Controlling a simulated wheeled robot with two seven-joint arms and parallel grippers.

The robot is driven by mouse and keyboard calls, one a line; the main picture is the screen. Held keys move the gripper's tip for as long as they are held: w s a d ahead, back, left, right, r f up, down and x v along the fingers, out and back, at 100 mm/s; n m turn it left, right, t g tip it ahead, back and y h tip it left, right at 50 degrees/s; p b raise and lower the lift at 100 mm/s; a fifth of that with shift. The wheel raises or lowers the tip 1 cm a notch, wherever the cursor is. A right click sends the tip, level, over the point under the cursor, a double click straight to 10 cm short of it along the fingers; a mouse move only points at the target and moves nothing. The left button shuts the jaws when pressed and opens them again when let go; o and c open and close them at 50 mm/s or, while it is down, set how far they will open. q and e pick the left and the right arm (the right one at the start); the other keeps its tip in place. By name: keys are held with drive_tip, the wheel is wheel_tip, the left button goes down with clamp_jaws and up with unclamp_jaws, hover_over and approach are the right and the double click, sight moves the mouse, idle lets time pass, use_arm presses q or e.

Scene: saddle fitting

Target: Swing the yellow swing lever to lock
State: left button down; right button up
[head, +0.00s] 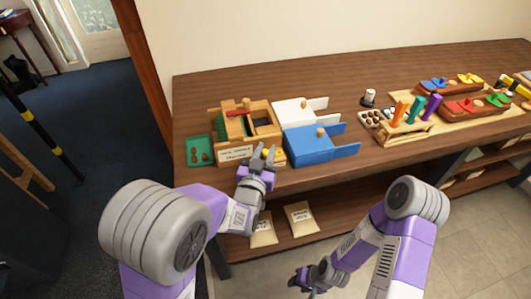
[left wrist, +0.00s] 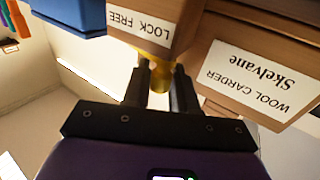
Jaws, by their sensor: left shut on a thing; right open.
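The yellow swing lever (left wrist: 163,78) sits at the front of the wooden wool carder (head: 245,110), under a "LOCK FREE" label (left wrist: 145,32). My left gripper (head: 263,152) reaches the carder's front right corner. In the left wrist view its fingers (left wrist: 163,70) are shut on the lever, one on each side. That view is turned over, so the labels read upside down. The fingers hide part of the lever, and I cannot tell its exact angle between lock and free. My right gripper (head: 305,280) is open and empty, low in front of the table.
A green tray (head: 199,151) lies left of the carder. A blue box (head: 315,147) and a white box (head: 297,112) stand close on its right. Farther right are a rack of coloured handles (head: 405,130) and wooden boards. Paper packets (head: 302,217) lie on the lower shelf.

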use_arm(q)
drive_tip(key=shift+r, duration=0.1)
drive_tip(key=c, duration=1.1)
unclamp_jaws()
drive_tip(key=shift+o, duration=0.2)
drive_tip(key=shift+a, duration=0.1)
drive_tip(key=shift+y, duration=0.3)
